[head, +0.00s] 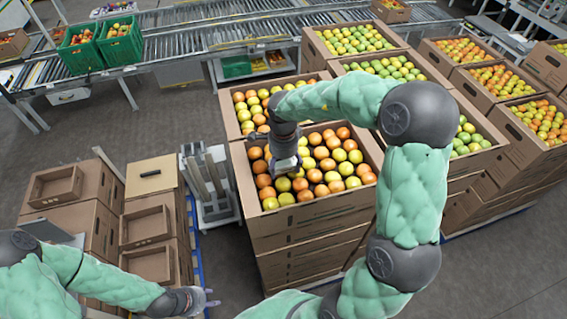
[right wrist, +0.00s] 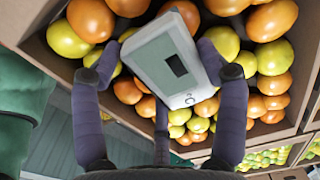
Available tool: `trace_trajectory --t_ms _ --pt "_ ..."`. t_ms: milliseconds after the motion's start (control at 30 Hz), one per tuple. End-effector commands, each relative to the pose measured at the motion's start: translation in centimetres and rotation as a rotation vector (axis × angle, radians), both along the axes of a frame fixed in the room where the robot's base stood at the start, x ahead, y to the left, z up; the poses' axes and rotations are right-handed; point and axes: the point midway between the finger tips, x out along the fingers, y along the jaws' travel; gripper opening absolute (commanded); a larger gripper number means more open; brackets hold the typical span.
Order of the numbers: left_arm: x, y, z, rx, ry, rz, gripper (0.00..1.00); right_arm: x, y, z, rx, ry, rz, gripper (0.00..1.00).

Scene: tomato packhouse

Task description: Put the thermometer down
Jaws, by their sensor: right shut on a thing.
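The thermometer (right wrist: 172,62) is a pale grey box with a dark display. In the right wrist view it sits between the fingers of my right gripper (right wrist: 165,65), which is shut on it. It is over the orange and yellow tomatoes in an open cardboard carton (head: 375,165); I cannot tell whether it touches them. In the head view my right gripper (head: 285,165) points down over this carton, and the thermometer is mostly hidden there. My left gripper (head: 208,300) is low at the left, near the stacked empty cartons, with its fingers too small to read clearly.
Several more filled cartons (head: 505,165) stand behind and to the right. Stacked empty cartons (head: 150,225) are at the left, beside a grey metal stand (head: 215,190). A roller conveyor (head: 190,45) with green crates (head: 120,48) runs along the back. Bare floor lies between.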

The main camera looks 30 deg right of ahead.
Motion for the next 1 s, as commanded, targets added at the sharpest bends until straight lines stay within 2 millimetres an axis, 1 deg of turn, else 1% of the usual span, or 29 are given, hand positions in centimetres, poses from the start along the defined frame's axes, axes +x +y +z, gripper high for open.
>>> trace_trajectory --t_ms 167,200,233,267,600,733,867,1000 --pt "0.0 0.0 0.0 0.000 0.000 0.000 0.40 0.0 0.0 -0.3 0.000 0.000 0.000 0.37" --pt "0.0 0.0 0.0 0.000 0.000 0.000 0.40 0.0 0.0 -0.2 0.000 0.000 0.000 0.85" --pt "0.0 0.0 0.0 0.000 0.000 0.000 0.40 0.0 0.0 -0.2 0.000 0.000 0.000 0.93" --pt "0.0 0.0 0.0 0.000 0.000 0.000 0.40 0.0 0.0 -0.2 0.000 0.000 0.000 0.97" --pt "0.0 0.0 0.0 0.000 0.000 0.000 0.40 0.0 0.0 -0.2 0.000 0.000 0.000 0.97" --pt "0.0 0.0 -0.1 0.000 0.000 0.000 0.40 0.1 0.0 0.4 0.000 -0.002 0.000 0.97" --pt "0.0 0.0 -0.4 0.000 0.000 0.000 0.40 0.1 0.0 2.2 -0.001 -0.005 -0.001 0.97" --pt "0.0 0.0 -0.7 0.000 0.000 0.000 0.40 0.2 0.0 4.9 0.000 -0.006 -0.001 0.97"
